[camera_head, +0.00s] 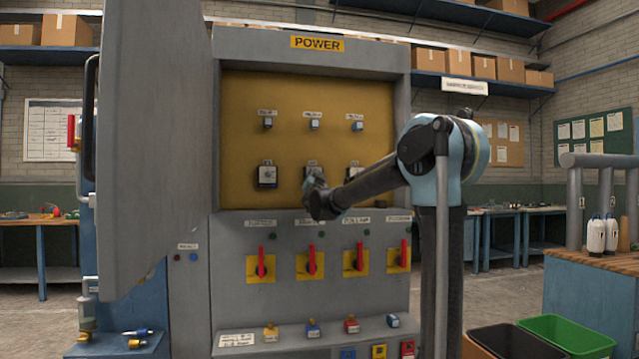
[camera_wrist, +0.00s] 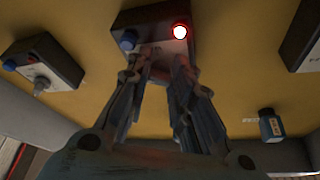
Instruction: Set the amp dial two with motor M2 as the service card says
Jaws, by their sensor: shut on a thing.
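The middle unit of three (camera_head: 313,168) on the lower row of the yellow panel is mostly covered by my gripper (camera_head: 316,182). In the wrist view this dark box (camera_wrist: 150,22) carries a lit red lamp (camera_wrist: 180,31) and a blue button (camera_wrist: 127,40). My gripper (camera_wrist: 163,62) is shut on the dial of this box. The fingers hide the dial, so its setting cannot be read. The labels are too small to read, and I cannot make out which card is the service card.
Similar units stand left (camera_head: 267,176) and right (camera_head: 354,171) of the middle one, with three small switches (camera_head: 314,124) above. Several red-handled switches (camera_head: 311,262) are below. The open cabinet door (camera_head: 155,150) blocks the left side.

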